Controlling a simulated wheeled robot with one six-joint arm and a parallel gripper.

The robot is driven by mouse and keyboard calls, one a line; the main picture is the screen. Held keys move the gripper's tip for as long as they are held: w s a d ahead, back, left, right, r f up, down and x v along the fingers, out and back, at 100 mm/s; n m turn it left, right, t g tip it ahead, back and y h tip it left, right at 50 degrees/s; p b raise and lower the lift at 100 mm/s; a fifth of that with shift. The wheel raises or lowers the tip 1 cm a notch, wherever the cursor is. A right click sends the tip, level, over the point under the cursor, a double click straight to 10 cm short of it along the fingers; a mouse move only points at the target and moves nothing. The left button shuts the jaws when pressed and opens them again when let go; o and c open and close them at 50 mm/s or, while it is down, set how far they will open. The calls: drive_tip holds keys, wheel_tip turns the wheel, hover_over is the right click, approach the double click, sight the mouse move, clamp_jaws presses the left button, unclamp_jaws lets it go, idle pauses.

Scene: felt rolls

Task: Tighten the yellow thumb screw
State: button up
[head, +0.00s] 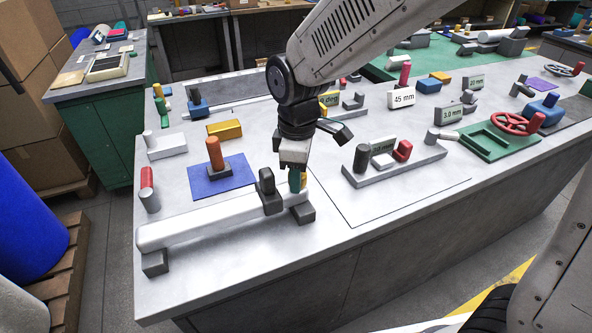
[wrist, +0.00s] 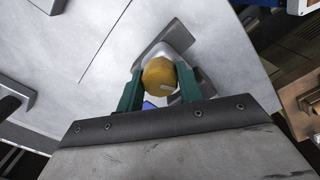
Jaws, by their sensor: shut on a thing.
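The yellow thumb screw (wrist: 159,77) shows in the wrist view as a round yellow head with a small pale mark on it. My gripper (wrist: 158,90) has its two green fingers on either side of the head and is shut on it. In the head view my gripper (head: 297,180) points down at the right end of a white roll (head: 200,222), beside a dark upright clamp (head: 268,190). A bit of yellow shows there between the fingers. The screw's shaft is hidden.
The white roll rests on dark feet near the table's front left edge. A blue mat (head: 205,187) with an orange post (head: 215,153) lies behind it. Bare table lies between.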

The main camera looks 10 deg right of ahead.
drive_tip(key=m, duration=0.5)
drive_tip(key=shift+f+m, duration=0.1)
drive_tip(key=shift+m, duration=1.1)
drive_tip(key=m, duration=0.4)
drive_tip(key=o, duration=1)
drive_tip(key=shift+f, duration=0.1)
drive_tip(key=shift+o, duration=0.2)
drive_tip(key=shift+r, duration=2.65)
